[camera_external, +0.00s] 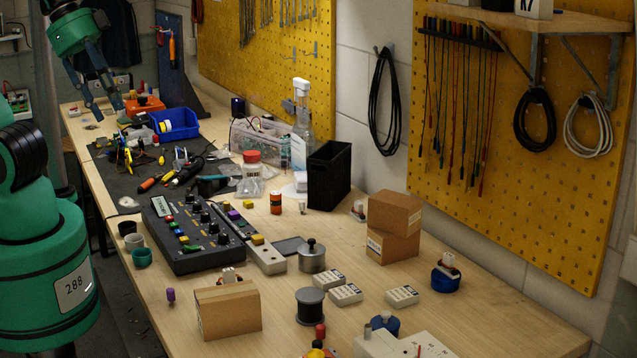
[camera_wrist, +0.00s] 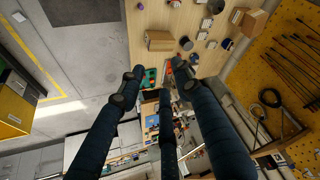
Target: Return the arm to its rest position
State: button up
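My arm (camera_external: 50,240) is green with dark joints and stands at the left of the external view. My gripper (camera_external: 109,110) is at the upper left, above the far end of the bench, with its dark blue fingers pointing down. In the wrist view the fingers of my gripper (camera_wrist: 156,78) are spread apart with nothing held between them. The fingers hide part of the bench there.
The wooden bench (camera_external: 500,325) is crowded: a black button panel (camera_external: 200,240), a blue bin (camera_external: 177,124), a black holder (camera_external: 329,176) and cardboard boxes (camera_external: 228,310). A yellow pegboard (camera_external: 560,150) lines the wall. Floor (camera_wrist: 75,60) is open beside the bench.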

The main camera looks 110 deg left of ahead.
dwell(0.3)
notch_tip(320, 180, down, 4)
jog(key=b, duration=0.3)
jog(key=shift+r+b, duration=0.1)
jog(key=shift+b, duration=0.3)
